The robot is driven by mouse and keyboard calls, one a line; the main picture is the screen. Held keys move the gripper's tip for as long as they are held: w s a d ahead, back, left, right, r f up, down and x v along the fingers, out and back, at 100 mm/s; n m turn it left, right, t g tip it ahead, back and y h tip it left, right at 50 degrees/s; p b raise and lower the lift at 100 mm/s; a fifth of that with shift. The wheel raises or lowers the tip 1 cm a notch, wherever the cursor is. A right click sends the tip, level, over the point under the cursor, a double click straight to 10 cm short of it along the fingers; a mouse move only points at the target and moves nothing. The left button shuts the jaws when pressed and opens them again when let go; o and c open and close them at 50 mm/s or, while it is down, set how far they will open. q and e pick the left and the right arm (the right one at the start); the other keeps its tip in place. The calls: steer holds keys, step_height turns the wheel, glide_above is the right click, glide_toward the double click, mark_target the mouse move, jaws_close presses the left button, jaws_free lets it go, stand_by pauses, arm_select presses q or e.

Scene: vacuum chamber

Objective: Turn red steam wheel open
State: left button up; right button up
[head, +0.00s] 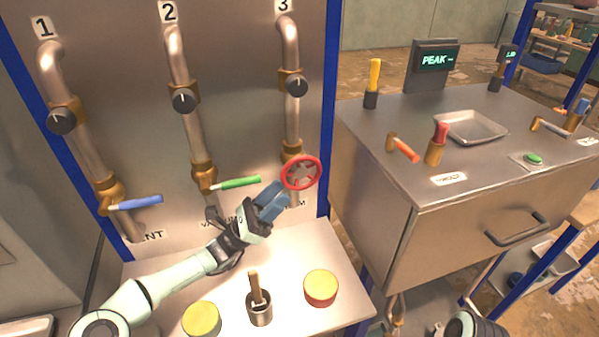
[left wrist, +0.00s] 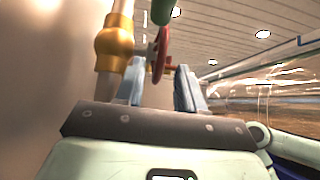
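The red steam wheel (head: 301,160) sits on a brass valve at the lower end of pipe 3, at the right of the panel. My left gripper (head: 282,196) is just below and left of it, its blue fingers pointing up at the rim. In the left wrist view the red wheel (left wrist: 161,55) shows edge-on, in line with the gap between the two parted fingers (left wrist: 160,88). The gripper is open and holds nothing. I cannot tell whether a finger touches the rim. My right gripper is not in view.
A green lever (head: 238,183) on pipe 2 is close above my left wrist. A blue lever (head: 138,203) is on pipe 1. A steel cabinet (head: 440,225) stands right.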

mark_target(294, 191)
arm_select(q)
steer(key=x, duration=0.6)
steer(key=shift+r+p, duration=0.15)
steer(key=shift+p, duration=0.2)
jaws_close()
